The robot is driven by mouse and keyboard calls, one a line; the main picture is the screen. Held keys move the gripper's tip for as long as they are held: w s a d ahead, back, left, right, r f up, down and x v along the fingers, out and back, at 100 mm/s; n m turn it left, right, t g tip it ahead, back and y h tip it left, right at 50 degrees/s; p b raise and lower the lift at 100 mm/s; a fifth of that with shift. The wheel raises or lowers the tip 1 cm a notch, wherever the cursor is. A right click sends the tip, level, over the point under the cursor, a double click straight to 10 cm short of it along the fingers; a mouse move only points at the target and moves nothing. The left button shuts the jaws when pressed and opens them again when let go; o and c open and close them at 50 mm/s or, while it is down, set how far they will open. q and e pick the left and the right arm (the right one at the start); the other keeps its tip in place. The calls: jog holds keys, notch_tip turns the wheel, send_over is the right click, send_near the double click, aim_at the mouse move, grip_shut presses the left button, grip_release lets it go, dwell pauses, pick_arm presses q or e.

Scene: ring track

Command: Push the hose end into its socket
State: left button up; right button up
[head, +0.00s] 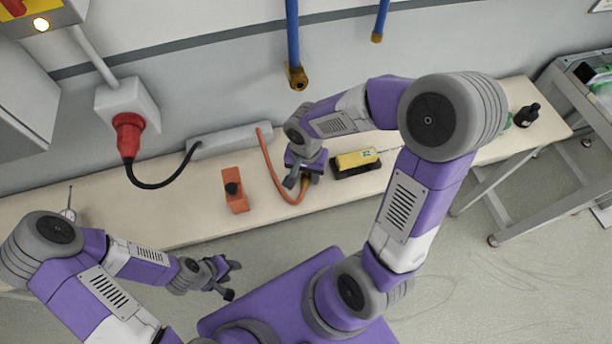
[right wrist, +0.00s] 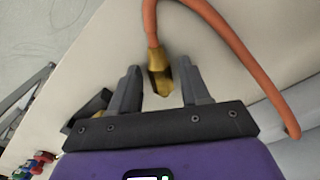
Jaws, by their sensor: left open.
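The orange hose (head: 274,170) runs from a grey box on the bench and loops toward my right gripper. In the right wrist view the hose (right wrist: 222,32) ends in a brass fitting (right wrist: 159,76). This hose end lies between the two fingers of my right gripper (right wrist: 160,68), with a gap on each side. In the head view my right gripper (head: 298,183) is low over the bench and mostly hides the hose end. My left gripper (head: 231,280) is open and empty, in front of the bench. I cannot tell for certain which fitting is the socket.
Blue wall pipes with brass ends (head: 297,78) (head: 377,38) hang above the bench (head: 150,215). A dark bottle (head: 526,116) stands at the right end.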

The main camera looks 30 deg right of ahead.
aim_at(306, 175)
grip_shut()
notch_tip(306, 175, up, 10)
jog(key=p, duration=0.3)
jog(key=shift+p, duration=0.35)
